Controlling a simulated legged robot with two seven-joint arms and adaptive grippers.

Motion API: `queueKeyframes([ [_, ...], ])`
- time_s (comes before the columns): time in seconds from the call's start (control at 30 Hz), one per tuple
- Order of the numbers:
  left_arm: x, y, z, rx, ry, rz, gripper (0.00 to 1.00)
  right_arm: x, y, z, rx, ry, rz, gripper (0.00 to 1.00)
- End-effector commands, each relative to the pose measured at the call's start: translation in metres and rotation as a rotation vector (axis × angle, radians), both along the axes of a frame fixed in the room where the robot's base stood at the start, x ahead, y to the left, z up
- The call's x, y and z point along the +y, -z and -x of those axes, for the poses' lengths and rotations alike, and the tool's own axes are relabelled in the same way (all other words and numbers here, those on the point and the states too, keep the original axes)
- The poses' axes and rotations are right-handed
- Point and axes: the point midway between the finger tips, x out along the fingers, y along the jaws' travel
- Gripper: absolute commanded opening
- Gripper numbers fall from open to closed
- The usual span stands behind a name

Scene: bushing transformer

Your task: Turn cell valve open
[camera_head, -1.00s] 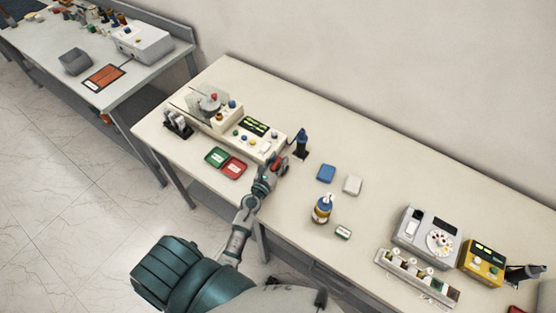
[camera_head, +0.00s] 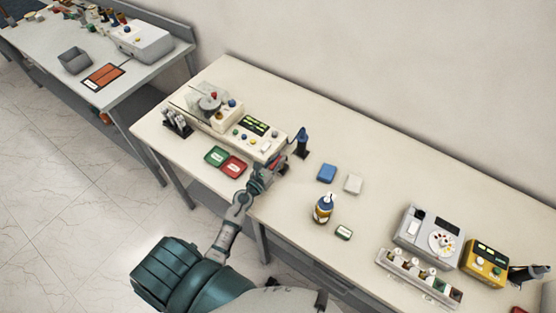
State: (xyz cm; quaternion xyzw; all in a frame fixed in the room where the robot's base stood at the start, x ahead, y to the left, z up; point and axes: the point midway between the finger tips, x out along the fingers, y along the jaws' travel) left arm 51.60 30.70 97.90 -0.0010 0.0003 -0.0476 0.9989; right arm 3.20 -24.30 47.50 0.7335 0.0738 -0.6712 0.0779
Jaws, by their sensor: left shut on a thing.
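The cream bench machine (camera_head: 243,126) stands on the near table, with a green display and coloured knobs on its top. My left gripper (camera_head: 277,161) is at the machine's right front end, where the cell valve appears to be. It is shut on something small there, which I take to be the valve. The gripper hides the valve, so how far it is turned cannot be seen. My right gripper is not in view.
Green (camera_head: 216,156) and red (camera_head: 234,167) trays lie left of my gripper. A blue upright device (camera_head: 301,141) stands close on its right. A bottle (camera_head: 323,208), a blue box (camera_head: 327,173) and a white box (camera_head: 353,183) are farther right.

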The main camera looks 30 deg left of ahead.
Motion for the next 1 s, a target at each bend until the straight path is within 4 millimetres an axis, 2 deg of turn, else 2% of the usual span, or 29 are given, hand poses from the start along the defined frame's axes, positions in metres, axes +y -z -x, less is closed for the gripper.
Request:
queueKeyframes([
  [0.03, 0.001, 0.0, 0.0, 0.0, -0.002, -0.001, 0.0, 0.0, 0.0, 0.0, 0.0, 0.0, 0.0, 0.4],
  [0.07, 0.001, 0.0, 0.0, 0.0, -0.002, -0.001, 0.24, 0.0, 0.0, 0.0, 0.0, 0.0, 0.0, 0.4],
  [0.13, 0.001, 0.0, 0.0, 0.0, -0.002, -0.001, 0.42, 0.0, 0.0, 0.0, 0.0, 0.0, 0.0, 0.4],
  [0.43, 0.001, 0.0, 0.001, 0.001, -0.002, -0.001, 0.42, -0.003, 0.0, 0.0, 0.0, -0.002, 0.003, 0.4],
  [0.57, 0.002, 0.002, 0.012, 0.003, -0.002, -0.003, 0.42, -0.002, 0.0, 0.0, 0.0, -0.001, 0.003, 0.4],
  [0.9, 0.009, 0.003, 0.085, 0.005, -0.003, 0.002, 0.42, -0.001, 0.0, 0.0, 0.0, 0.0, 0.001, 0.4],
  [1.0, 0.011, 0.002, 0.101, 0.004, -0.004, 0.001, 0.42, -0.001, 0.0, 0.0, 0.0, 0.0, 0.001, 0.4],
])
